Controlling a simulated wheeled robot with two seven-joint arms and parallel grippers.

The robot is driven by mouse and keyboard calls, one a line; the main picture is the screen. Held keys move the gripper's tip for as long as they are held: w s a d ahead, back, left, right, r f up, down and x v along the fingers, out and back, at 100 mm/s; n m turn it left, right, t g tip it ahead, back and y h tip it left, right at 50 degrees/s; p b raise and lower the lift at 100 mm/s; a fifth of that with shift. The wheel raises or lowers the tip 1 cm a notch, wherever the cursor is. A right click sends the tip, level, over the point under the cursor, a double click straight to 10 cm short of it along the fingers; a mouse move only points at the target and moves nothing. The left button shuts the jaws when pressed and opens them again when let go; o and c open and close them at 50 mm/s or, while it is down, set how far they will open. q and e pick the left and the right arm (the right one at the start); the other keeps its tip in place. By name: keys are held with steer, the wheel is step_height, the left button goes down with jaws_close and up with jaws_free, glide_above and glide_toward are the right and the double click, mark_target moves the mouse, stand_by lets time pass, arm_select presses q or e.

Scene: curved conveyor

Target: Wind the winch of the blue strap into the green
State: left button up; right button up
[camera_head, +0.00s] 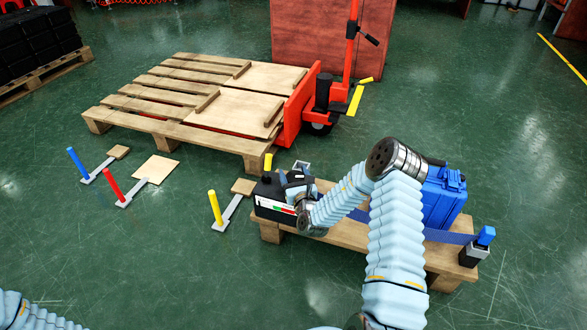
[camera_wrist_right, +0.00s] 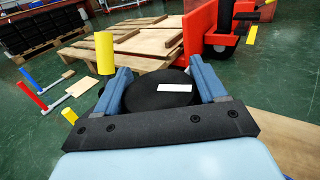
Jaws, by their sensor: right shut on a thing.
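The winch (camera_head: 268,190) is a black box at the left end of a small wooden pallet, with a yellow post on top. Its front carries a white, red and green band (camera_head: 276,206); its reading is too small to tell. The blue strap (camera_head: 445,237) runs along the pallet to a black end block with a blue top at the right. My right gripper (camera_head: 296,180) is at the winch, its blue fingers (camera_wrist_right: 163,88) shut on a round black knob (camera_wrist_right: 150,98) with a white mark. My left gripper is out of view; only part of that arm shows bottom left.
A blue case (camera_head: 441,197) stands on the small pallet (camera_head: 340,235), partly behind my right arm. A large pallet (camera_head: 190,108) and a red pallet jack (camera_head: 325,95) stand behind. Blue, red and yellow posts (camera_head: 216,207) stand on floor plates at left. The front floor is clear.

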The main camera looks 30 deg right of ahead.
stand_by(0.4)
steer(key=o, duration=1)
steer(key=shift+c, duration=0.2)
steer(key=p+v, duration=0.1)
steer(key=v, duration=1.2)
steer(key=shift+s+a, duration=0.25)
steer(key=shift+s, duration=0.1)
